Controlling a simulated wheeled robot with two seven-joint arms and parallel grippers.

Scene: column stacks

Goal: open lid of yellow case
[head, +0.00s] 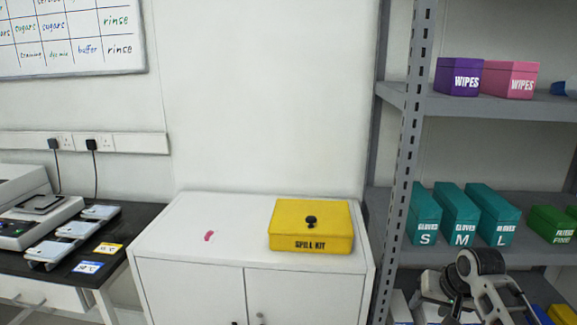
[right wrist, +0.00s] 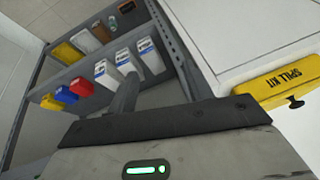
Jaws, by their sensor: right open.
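The yellow case (head: 312,226), marked SPILL KIT, sits on the right part of the white cabinet top. Its lid (head: 290,212) is shut, with a black knob (head: 310,221) on it. The case also shows at the right edge of the right wrist view (right wrist: 285,85), partly cut off. My right gripper (head: 432,284) is at the lower right in the head view, in front of the shelf rack, to the right of and lower than the case. It is open and apart from the case. My left gripper is out of view.
A pink-red mark (head: 209,236) lies on the cabinet top (head: 180,225), otherwise clear left of the case. The metal rack (head: 405,150) at the right holds wipes and glove boxes. A dark bench (head: 125,220) with devices stands at the left.

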